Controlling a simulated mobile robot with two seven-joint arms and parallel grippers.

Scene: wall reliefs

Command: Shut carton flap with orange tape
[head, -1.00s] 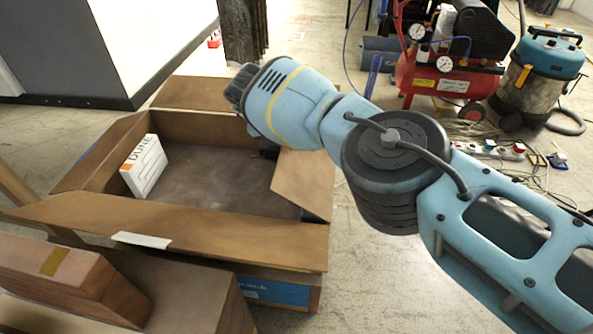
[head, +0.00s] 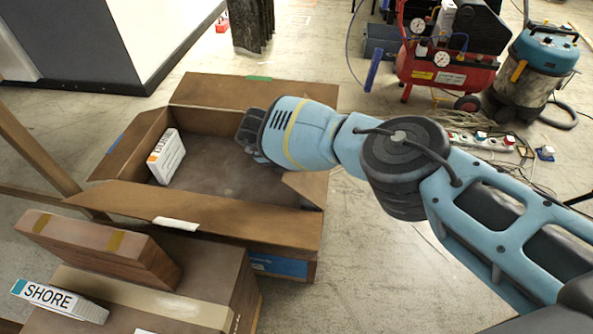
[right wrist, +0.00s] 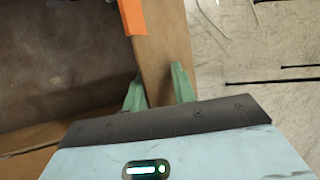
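The open brown carton (head: 240,228) stands on the floor in the head view. Its right flap (head: 306,187) stands out partly behind my right arm; no orange tape shows on it there. In the right wrist view a brown flap (right wrist: 166,45) carries a strip of orange tape (right wrist: 132,16). My right gripper (right wrist: 158,76) is open, its two green fingers apart on either side of this flap's strip; contact cannot be told. In the head view the right fingers are hidden by my wrist over the carton. My left gripper is not in view.
The far flap has green tape (head: 258,78), the left flap blue tape (head: 115,143), the near flap white tape (head: 176,223). A white box (head: 166,157) is inside. Closed cartons (head: 100,250) and a SHORE box (head: 58,299) stand in front. A red compressor (head: 445,70) stands back right.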

